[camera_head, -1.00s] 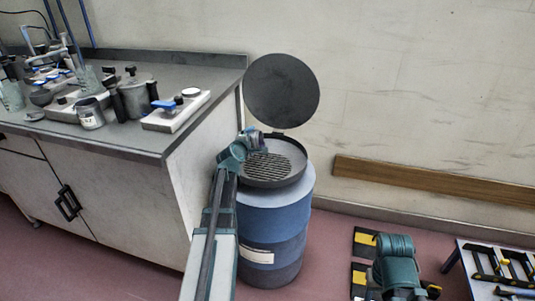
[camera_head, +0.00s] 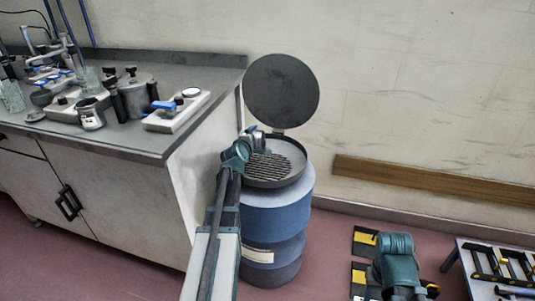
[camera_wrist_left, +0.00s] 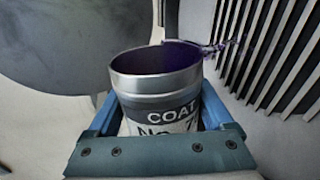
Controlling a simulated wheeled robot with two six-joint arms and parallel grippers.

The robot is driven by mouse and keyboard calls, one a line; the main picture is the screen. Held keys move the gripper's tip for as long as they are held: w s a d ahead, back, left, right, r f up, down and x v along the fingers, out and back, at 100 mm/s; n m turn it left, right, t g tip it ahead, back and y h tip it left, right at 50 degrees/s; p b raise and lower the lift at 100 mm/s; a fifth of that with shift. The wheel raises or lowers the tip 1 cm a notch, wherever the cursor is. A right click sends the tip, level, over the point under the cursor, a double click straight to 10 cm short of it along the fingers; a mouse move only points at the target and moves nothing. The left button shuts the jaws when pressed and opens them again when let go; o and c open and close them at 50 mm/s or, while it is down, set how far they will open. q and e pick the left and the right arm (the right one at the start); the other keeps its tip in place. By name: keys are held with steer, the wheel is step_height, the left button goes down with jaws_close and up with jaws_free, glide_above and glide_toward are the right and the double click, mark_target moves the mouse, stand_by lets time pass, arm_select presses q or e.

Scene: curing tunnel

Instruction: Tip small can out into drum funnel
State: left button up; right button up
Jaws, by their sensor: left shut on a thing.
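The small can (camera_wrist_left: 158,92) is a silver metal can with a grey and white label reading "COAT". My left gripper (camera_head: 256,140) is shut on it, a blue finger on each side in the left wrist view. Dark purple liquid shows inside its mouth, and thin purple streaks leave the rim towards the slatted grate (camera_wrist_left: 265,50). The blue drum (camera_head: 270,220) stands beside the bench with a round grey funnel (camera_head: 291,181) on top. My left gripper is over the funnel's back left edge. The can is hardly discernible in the head view.
The round funnel lid (camera_head: 282,90) stands open behind the grate. The bench (camera_head: 215,80) at left holds a pot (camera_head: 137,93), a jar (camera_head: 90,115) and a flat white device (camera_head: 178,112). A low table (camera_head: 475,262) with black and yellow items is at right.

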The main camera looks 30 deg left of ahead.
arm_select(q)
steer(key=shift+w+d+r+m+y+p, duration=0.1)
steer(key=shift+d+r+m+y+p, duration=0.15)
steer(key=shift+m, duration=0.3)
steer(key=shift+d+r+m+y+p, duration=0.15)
steer(key=shift+r+m+y+p, duration=0.15)
steer(key=shift+m, duration=0.25)
stand_by(1.1)
steer(key=shift+d+r+m+y, duration=0.15)
steer(key=shift+m+y, duration=0.2)
steer(key=shift+m, duration=0.05)
steer(key=shift+w+d+r+m+g, duration=0.1)
steer(key=shift+d+m+g, duration=0.05)
steer(key=shift+m+g, duration=0.15)
stand_by(0.4)
steer(key=shift+d+r+m, duration=0.1)
steer(key=shift+d+m, duration=0.05)
steer(key=shift+m, duration=0.15)
steer(key=shift+w+d+r+m+y+b, duration=0.15)
steer(key=shift+d+m+y, duration=0.25)
steer(key=shift+m, duration=0.25)
steer(key=shift+w+d+r+m+y+b, duration=0.15)
steer(key=shift+d+m+y, duration=0.2)
steer(key=shift+m, duration=0.3)
steer(key=shift+w+d+m+y+b, duration=0.15)
steer(key=shift+d+m+y+b, duration=0.3)
steer(key=shift+m, duration=0.45)
steer(key=shift+a, duration=0.15)
